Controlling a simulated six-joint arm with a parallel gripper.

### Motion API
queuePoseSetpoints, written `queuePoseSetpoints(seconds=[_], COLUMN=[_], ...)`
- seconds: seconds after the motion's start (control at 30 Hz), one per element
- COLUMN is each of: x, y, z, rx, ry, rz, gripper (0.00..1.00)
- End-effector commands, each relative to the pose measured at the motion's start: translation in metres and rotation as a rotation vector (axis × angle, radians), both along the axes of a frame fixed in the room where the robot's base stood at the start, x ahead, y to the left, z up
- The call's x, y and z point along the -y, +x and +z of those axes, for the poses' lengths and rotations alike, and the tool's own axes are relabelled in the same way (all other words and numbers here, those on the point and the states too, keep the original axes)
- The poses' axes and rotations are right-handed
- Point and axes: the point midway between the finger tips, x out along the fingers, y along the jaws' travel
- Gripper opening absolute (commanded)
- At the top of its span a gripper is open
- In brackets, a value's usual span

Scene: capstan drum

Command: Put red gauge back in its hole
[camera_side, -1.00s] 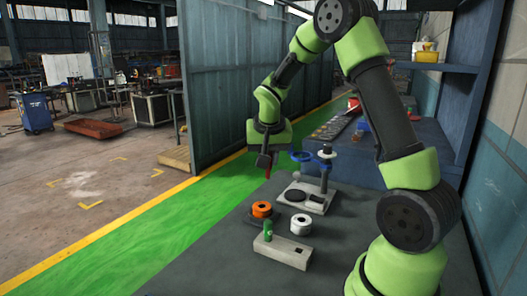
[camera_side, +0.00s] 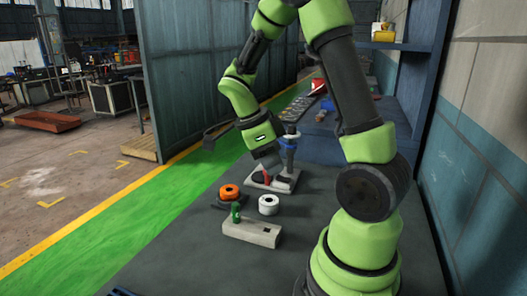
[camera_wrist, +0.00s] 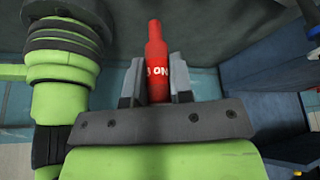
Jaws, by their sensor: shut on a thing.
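My gripper (camera_side: 267,172) is shut on the red gauge (camera_side: 267,179), which points downward in the side view, over or near the white base plate. In the wrist view the red gauge (camera_wrist: 156,38) is clamped between both fingers of my gripper (camera_wrist: 158,82), with white letters partly hidden. A pale grey block (camera_side: 256,232) stands on the bench at the front. A green gauge (camera_side: 236,212) stands upright at its left end. A small dark hole (camera_side: 267,230) shows at its right end.
A white base plate (camera_side: 285,184) carries a post with a blue ring (camera_side: 289,144). An orange spool (camera_side: 229,192) and a white spool (camera_side: 268,205) stand between plate and block. The dark bench (camera_side: 220,270) is clear in front of the block.

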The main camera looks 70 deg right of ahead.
Motion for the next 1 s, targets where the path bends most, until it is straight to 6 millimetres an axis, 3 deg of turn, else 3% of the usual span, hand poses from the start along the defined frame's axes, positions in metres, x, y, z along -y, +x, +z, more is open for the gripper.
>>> queuePoseSetpoints(seconds=[0.4, 1.0], x=[0.000, 0.000], y=[0.000, 0.000], z=[-0.061, -0.095], rx=[-0.002, 0.000], ry=[0.003, 0.003], rz=[0.005, 0.006], gripper=[0.00, 0.00])
